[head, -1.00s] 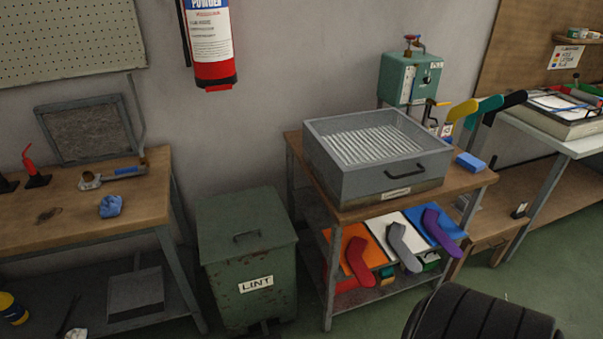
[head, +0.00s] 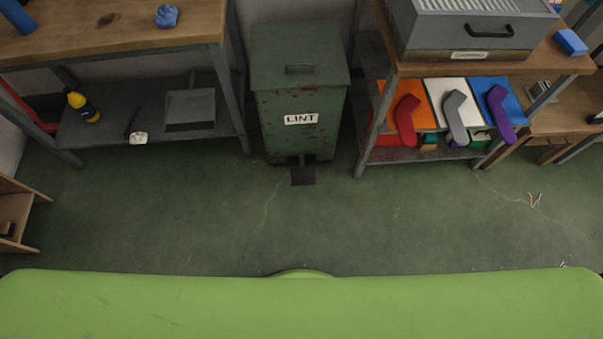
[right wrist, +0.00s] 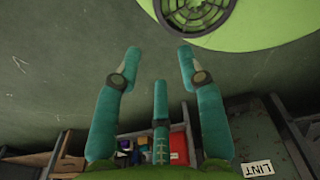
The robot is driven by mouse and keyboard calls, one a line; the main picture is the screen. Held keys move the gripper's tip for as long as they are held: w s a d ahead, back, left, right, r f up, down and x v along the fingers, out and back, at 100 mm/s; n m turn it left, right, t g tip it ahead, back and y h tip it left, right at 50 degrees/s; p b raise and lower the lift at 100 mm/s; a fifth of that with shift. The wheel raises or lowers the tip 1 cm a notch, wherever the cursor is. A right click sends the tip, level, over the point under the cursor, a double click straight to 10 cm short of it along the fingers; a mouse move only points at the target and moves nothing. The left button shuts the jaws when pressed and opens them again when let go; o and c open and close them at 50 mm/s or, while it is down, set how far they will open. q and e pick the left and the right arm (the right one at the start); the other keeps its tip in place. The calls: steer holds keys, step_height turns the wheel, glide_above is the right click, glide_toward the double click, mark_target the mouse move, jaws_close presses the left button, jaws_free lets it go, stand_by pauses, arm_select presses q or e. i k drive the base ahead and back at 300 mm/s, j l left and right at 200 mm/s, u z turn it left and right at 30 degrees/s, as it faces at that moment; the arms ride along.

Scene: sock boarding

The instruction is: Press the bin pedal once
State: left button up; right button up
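The green, rusty lint bin (head: 300,90) stands on the floor between two benches in the head view, its lid shut. Its dark pedal (head: 303,176) sticks out at the foot of the bin, just above the floor, with nothing on it. The labelled bin also shows at the lower right of the right wrist view (right wrist: 258,150); the pedal cannot be made out there. My right gripper (right wrist: 160,68) shows in the right wrist view with its teal fingers spread and empty, apart from the bin. Neither gripper shows in the head view.
A workbench with a lower shelf (head: 90,128) stands left of the bin. A wooden table (head: 540,60) with sock boards below it stands to the right. A small wooden shelf unit (head: 15,215) is at the far left. The green floor (head: 400,215) before the bin is clear.

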mark_target(303, 176)
steer(key=i+j+z, duration=0.25)
steer(key=i+j, duration=0.25)
steer(key=j, duration=0.15)
steer(key=i+j+z, duration=0.15)
steer(key=j, duration=0.25)
steer(key=i+j+z, duration=0.1)
steer(key=i+j, duration=0.25)
